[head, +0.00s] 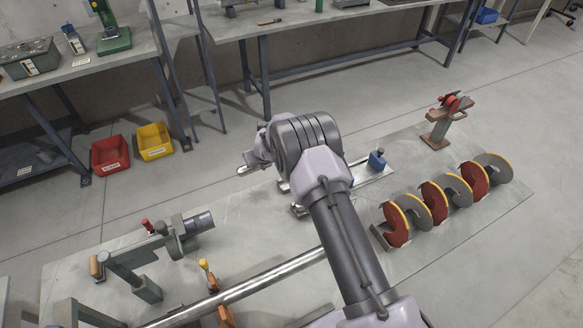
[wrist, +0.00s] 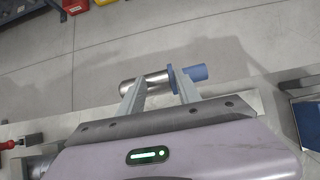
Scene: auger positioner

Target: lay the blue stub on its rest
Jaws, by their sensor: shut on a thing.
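The blue stub (wrist: 196,73) shows in the wrist view as a blue cylinder with a blue collar and a bare steel length to its left. It lies crosswise at the tips of my gripper (wrist: 160,92), which is shut on it, with parts showing beyond both fingers. In the head view my gripper (head: 250,165) is left of my wrist, above the grey base plate; my arm hides much of that area and the stub is not clear there. I cannot tell which fixture is the rest.
A red-handled clamp fixture (head: 165,240) stands at the left, and a long steel bar (head: 270,278) runs in front. A blue block (head: 376,161) sits on a rail right of my wrist. Bins (head: 110,154) lie on the floor behind.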

